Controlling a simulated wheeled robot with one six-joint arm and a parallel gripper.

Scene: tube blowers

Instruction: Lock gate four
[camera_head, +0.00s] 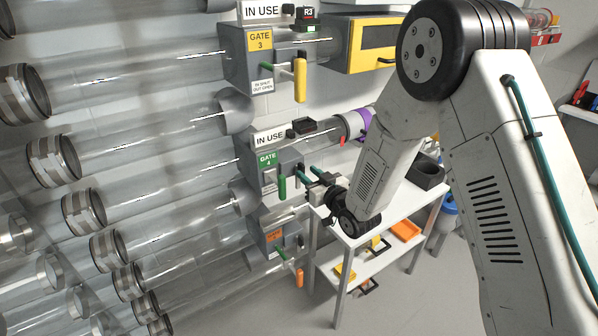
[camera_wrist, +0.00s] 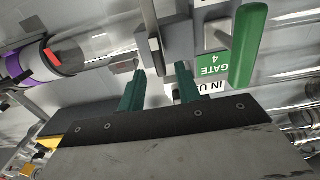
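The gate four box (camera_head: 250,172) is grey with a green "GATE 4" label (camera_head: 267,159) and an "IN USE" sign (camera_head: 268,137) above it. Its green handle (camera_head: 282,187) hangs down at the front; the handle also shows large at the upper right of the wrist view (camera_wrist: 250,45). My gripper (camera_head: 308,177) is in front of the box, just right of the handle. In the wrist view its two teal fingers (camera_wrist: 160,88) are apart with nothing between the tips. A grey plate (camera_wrist: 155,57) on the gate lies just beyond them; contact cannot be told.
The gate three box (camera_head: 246,58) with a yellow handle (camera_head: 300,80) is above; an orange-labelled gate (camera_head: 272,237) is below. Clear tubes fill the left. A purple-collared tube (camera_head: 364,122) and a white table (camera_head: 385,232) stand close to my arm.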

